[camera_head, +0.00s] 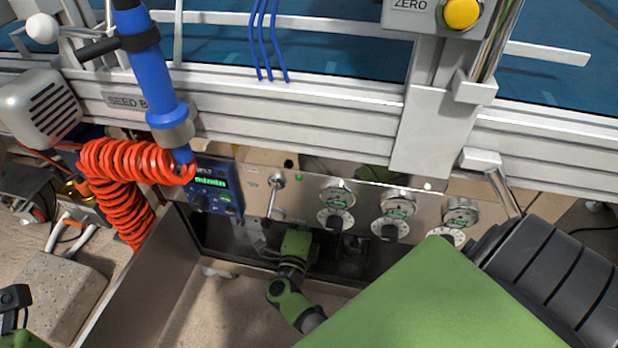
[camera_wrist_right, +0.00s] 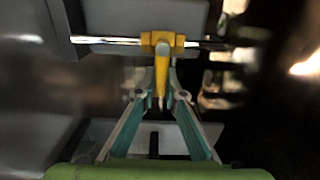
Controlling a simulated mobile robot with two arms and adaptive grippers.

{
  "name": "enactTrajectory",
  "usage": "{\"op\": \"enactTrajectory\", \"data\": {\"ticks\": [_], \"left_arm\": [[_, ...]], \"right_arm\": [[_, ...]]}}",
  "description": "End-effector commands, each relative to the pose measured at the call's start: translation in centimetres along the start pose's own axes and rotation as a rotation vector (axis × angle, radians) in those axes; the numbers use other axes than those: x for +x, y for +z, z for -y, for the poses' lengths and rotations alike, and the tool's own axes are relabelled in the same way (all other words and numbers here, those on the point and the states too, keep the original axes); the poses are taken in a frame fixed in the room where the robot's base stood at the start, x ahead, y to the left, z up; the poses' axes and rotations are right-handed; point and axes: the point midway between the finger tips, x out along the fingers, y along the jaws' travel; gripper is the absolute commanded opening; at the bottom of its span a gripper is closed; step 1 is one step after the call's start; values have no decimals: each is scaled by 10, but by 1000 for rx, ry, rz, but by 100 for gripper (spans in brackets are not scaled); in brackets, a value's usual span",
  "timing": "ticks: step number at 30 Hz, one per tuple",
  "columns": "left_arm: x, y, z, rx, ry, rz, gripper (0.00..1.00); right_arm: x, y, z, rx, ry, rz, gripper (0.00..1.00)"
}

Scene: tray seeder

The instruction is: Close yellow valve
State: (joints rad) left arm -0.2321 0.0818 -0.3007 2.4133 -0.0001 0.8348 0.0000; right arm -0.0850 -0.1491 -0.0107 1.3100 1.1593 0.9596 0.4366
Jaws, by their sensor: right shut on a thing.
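The yellow valve (camera_wrist_right: 162,62) shows in the right wrist view: a yellow handle with its lever pointing down, on a shiny horizontal pipe (camera_wrist_right: 105,40). My right gripper (camera_wrist_right: 160,100) has its fingers closed on the lower part of this lever. In the head view my right arm's green wrist end (camera_head: 297,243) reaches under the front panel; its fingers and the valve are hidden there. A small green and black part of my left arm shows at the lower left corner, but its gripper cannot be seen.
The metal control panel (camera_head: 372,180) with several dials hangs just above my right wrist. A metal side wall (camera_head: 140,275) stands to its left. A red coiled hose (camera_head: 115,190) and blue tube (camera_head: 150,75) hang at the left. A grey block (camera_head: 62,295) lies lower left.

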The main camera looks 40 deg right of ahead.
Motion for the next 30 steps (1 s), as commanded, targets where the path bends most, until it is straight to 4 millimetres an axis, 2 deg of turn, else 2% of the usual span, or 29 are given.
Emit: {"op": "enactTrajectory", "data": {"ticks": [4,5,6,7,23,30], "left_arm": [[0,0,0,0,0,1,14],[0,0,0,0,0,1,14],[0,0,0,0,0,2,14],[-1,0,0,0,0,2,14],[0,2,-1,0,8,13,14],[20,-1,-1,0,6,10,14]], "right_arm": [[-2,0,-2,2,6,0,0],[-2,0,-3,2,6,0,15],[-2,0,-2,1,6,0,25],[-1,0,-2,1,5,0,28],[0,0,2,-21,1,1,28],[0,2,15,-224,0,2,28]]}}
